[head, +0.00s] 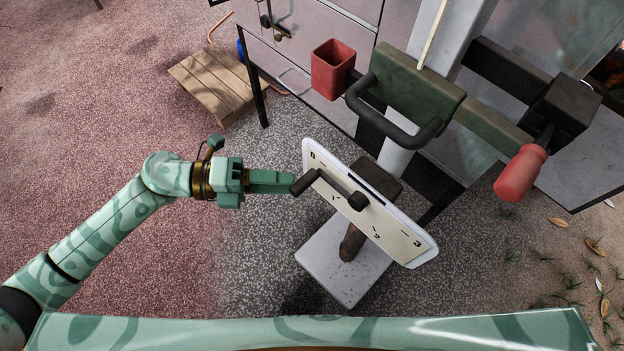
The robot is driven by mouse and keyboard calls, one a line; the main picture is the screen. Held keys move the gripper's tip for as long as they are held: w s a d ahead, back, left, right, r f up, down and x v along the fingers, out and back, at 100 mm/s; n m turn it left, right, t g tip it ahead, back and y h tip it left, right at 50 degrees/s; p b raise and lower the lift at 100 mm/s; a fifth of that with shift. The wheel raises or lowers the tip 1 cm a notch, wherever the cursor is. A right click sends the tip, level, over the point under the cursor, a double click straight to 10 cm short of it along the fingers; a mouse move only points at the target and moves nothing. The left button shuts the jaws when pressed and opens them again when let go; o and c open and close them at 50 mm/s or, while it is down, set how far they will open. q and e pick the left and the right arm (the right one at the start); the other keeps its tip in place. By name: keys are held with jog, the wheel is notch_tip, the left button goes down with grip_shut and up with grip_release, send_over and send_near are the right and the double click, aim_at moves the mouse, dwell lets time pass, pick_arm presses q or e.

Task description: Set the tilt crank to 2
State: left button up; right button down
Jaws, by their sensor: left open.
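The tilt crank (337,189) is a black arm with a stubby grip (304,182). It pivots near the middle of a tilted white dial plate (400,236) marked 0 to 3. The crank arm points up and left from its pivot, toward the 0 end of the plate; its exact reading is hard to tell. My left gripper (288,182), green, comes in from the left with its fingertips right at the end of the grip. It is open; whether the fingers straddle the grip or touch it cannot be told. My right gripper is out of view.
A black bar handle (392,122) on a green block stands just behind the dial. A red cup-like box (333,70) and a red-handled lever (521,172) flank it. A pale base plate (345,268) lies below. A wooden pallet (213,86) lies upper left; the left floor is clear.

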aim_at(311, 183)
pick_arm(q)
jog(key=d, duration=0.6)
jog(key=shift+f+b, duration=0.3)
jog(key=shift+f, duration=0.1)
jog(key=shift+d, duration=0.1)
grip_shut()
